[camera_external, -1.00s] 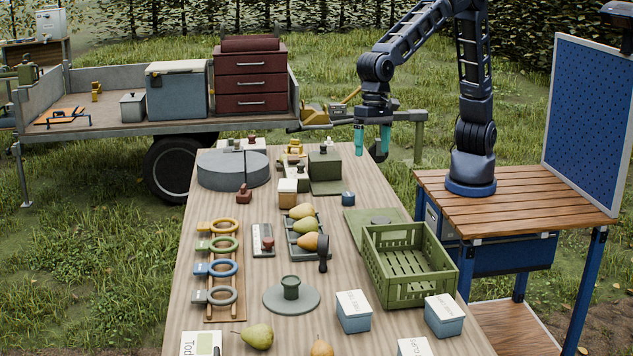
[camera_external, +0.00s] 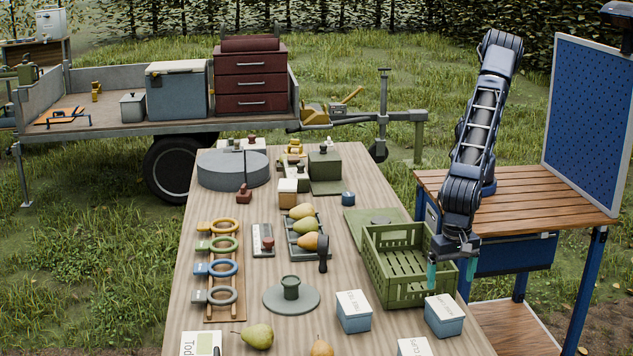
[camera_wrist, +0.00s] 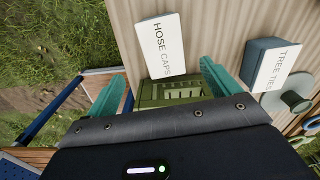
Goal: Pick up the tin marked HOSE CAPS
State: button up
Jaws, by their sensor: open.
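The HOSE CAPS tin is a blue box with a white lid (camera_external: 444,315) near the right edge of the table in the external view. Its lettered lid also shows at the upper middle of the wrist view (camera_wrist: 163,46). My gripper (camera_external: 451,273) is open and empty, its teal fingers apart, by the near right corner of the green crate and behind the tin. In the wrist view my fingers (camera_wrist: 162,88) have the crate between them, with the tin beyond them. They do not touch the tin.
The green crate (camera_external: 410,294) stands just behind the tin. A similar tin marked TREE TIES (camera_wrist: 268,66) stands to its left (camera_external: 354,312), and another tin (camera_external: 413,347) is cut off at the bottom edge. Pears and a round disc with a green knob (camera_external: 291,297) lie further left.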

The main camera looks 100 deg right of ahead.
aim_at(445, 306)
jog(key=shift+s+a+f, duration=0.15)
jog(key=shift+a+f, duration=0.05)
jog(key=shift+f, duration=0.1)
notch_tip(445, 306, down, 5)
jog(key=shift+f, duration=0.2)
jog(key=shift+w+d+f, duration=0.1)
jog(key=shift+w+f, duration=0.1)
jog(key=shift+f, duration=1.1)
jog(key=shift+w+d+f, duration=0.1)
jog(key=shift+w+f, duration=0.1)
jog(key=shift+f, duration=1.1)
jog(key=shift+c, duration=0.2)
jog(key=c, duration=1.2)
jog(key=shift+r, duration=0.1)
